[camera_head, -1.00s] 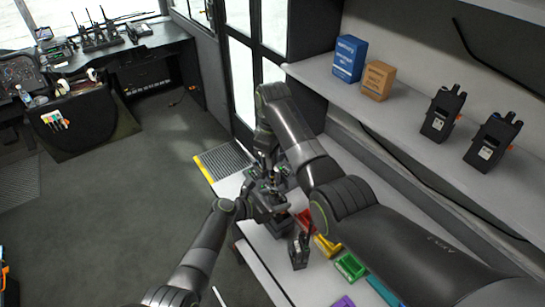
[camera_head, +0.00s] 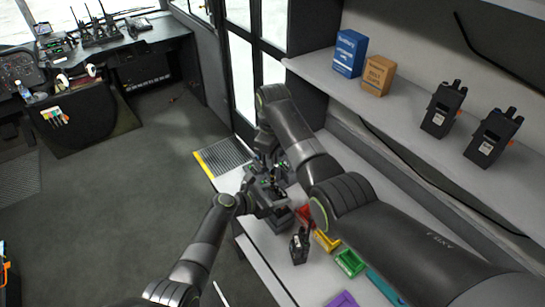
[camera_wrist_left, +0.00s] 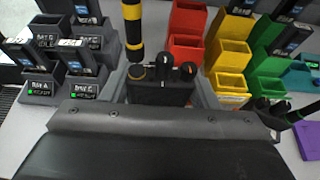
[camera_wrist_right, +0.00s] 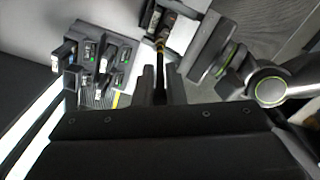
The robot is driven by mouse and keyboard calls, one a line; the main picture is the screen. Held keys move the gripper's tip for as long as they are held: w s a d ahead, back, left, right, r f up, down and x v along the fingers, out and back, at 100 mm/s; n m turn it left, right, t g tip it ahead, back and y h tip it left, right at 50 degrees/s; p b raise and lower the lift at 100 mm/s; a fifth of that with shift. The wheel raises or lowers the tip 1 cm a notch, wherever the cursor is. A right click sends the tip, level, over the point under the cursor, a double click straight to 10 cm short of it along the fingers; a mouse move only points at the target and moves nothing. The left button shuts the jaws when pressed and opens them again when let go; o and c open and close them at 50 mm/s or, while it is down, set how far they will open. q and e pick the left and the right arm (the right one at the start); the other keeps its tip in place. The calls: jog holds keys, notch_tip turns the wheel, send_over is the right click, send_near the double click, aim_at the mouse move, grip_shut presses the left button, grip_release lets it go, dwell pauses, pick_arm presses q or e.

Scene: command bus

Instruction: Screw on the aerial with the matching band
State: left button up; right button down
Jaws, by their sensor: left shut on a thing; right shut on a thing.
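My left gripper (camera_wrist_left: 160,92) is shut on a black handheld radio (camera_wrist_left: 160,88), whose top with knobs and a yellow-ringed socket (camera_wrist_left: 137,73) faces up in the left wrist view. A black aerial with yellow bands (camera_wrist_left: 133,28) stands upright right over that socket; I cannot tell whether they touch. My right gripper (camera_wrist_right: 161,88) is shut on the aerial, whose dark rod (camera_wrist_right: 160,66) points towards the radio in the right wrist view. In the head view, my left gripper (camera_head: 262,203) is just below my right gripper (camera_head: 265,168), and the arms hide most of the aerial.
Red (camera_wrist_left: 187,45), yellow (camera_wrist_left: 232,55) and green (camera_wrist_left: 266,62) holders stand beside the held radio. Another radio (camera_head: 300,246) stands on the counter. The shelf holds two boxes (camera_head: 350,53) and two radios (camera_head: 442,110).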

jog(key=shift+f, duration=0.5)
